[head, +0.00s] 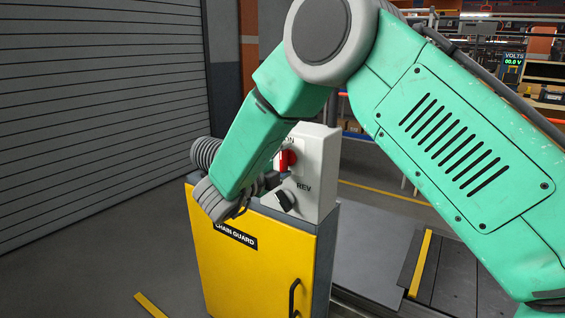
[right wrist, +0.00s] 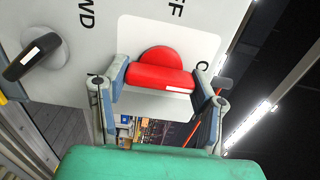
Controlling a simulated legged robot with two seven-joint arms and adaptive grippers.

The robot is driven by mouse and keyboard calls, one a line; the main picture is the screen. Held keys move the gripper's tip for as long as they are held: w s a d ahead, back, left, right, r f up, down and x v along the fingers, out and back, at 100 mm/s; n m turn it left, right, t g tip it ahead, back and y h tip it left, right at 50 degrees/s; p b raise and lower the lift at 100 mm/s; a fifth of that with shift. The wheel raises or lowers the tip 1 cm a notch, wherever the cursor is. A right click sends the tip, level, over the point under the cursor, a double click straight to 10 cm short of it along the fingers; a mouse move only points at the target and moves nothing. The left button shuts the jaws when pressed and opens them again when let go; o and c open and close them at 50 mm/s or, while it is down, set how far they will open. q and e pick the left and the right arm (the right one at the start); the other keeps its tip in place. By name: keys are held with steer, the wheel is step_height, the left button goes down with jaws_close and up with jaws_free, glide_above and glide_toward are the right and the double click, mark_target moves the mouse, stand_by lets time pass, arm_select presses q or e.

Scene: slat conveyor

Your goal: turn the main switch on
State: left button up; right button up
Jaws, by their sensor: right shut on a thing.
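The main switch is a red rotary handle (head: 285,160) on the front of a pale control box (head: 318,165). In the head view it stands roughly upright below the letters "ON", partly hidden by my right arm. In the right wrist view the red handle (right wrist: 158,76) lies across the picture, its white-marked end toward a partly hidden letter "O"; "FF" shows above. My right gripper (right wrist: 160,82) has one finger at each end of the handle and is shut on it. In the head view the right gripper (head: 268,181) is mostly hidden behind its wrist. My left gripper is out of view.
A black selector knob (head: 285,200) marked "REV" sits below the switch; it also shows in the right wrist view (right wrist: 32,55). The box stands on a yellow "CHAIN GUARD" cabinet (head: 255,262) with a black handle. A grey shutter (head: 100,100) is at left.

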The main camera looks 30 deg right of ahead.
steer(key=o, duration=1)
steer(key=shift+o, duration=0.8)
steer(key=shift+d+f, duration=0.1)
steer(key=v, duration=1.2)
steer(key=shift+w+f, duration=0.1)
steer(key=shift+f, duration=0.1)
